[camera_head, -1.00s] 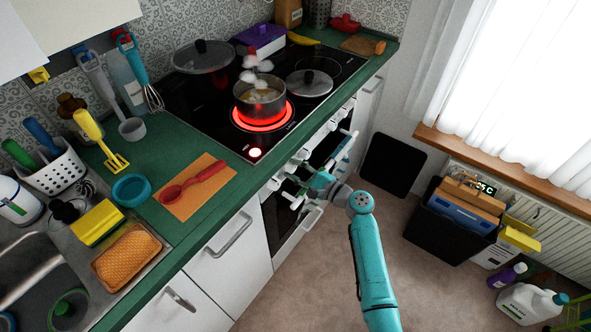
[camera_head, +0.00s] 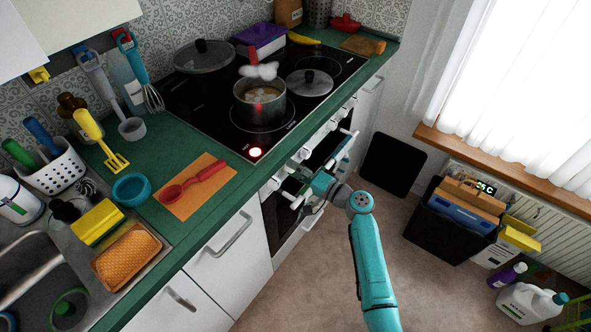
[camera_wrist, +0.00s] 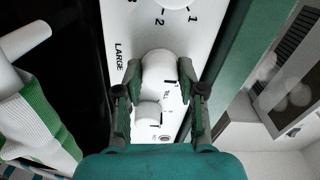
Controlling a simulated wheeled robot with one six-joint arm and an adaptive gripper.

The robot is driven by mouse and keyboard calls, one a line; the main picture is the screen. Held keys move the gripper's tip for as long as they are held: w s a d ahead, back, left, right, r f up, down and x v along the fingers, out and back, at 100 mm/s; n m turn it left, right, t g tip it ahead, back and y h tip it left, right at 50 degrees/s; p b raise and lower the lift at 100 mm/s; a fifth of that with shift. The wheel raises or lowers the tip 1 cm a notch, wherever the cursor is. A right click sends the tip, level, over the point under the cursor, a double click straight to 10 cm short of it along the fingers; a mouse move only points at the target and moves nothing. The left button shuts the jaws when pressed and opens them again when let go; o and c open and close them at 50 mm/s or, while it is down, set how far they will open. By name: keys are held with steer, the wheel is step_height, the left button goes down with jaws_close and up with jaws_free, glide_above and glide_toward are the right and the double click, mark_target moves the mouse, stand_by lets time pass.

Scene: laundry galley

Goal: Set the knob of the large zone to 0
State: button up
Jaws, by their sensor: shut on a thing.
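In the wrist view, a white round knob (camera_wrist: 157,66) sits on the white control panel (camera_wrist: 143,14), beside the printed word LARGE. My gripper (camera_wrist: 159,72) has one finger on each side of this knob and is shut on it. The fingers hide parts of its scale. In the head view, my gripper (camera_head: 302,190) is at the oven front, below the counter edge, and the held knob is hard to make out. On the hob (camera_head: 215,113), the front cooking zone (camera_head: 262,138) under a steaming pot (camera_head: 259,108) is dark.
Another knob (camera_wrist: 174,3) and a smaller white knob (camera_wrist: 148,113) are close to my fingers. A striped towel (camera_wrist: 35,120) hangs at the left of the wrist view. The oven handle (camera_head: 345,150) juts out nearby. The floor (camera_head: 270,295) in front is clear.

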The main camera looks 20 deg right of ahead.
steer(key=shift+f+n, duration=0.1)
steer(key=shift+n, duration=0.2)
steer(key=o, duration=1.1)
steer(key=v, duration=1.2)
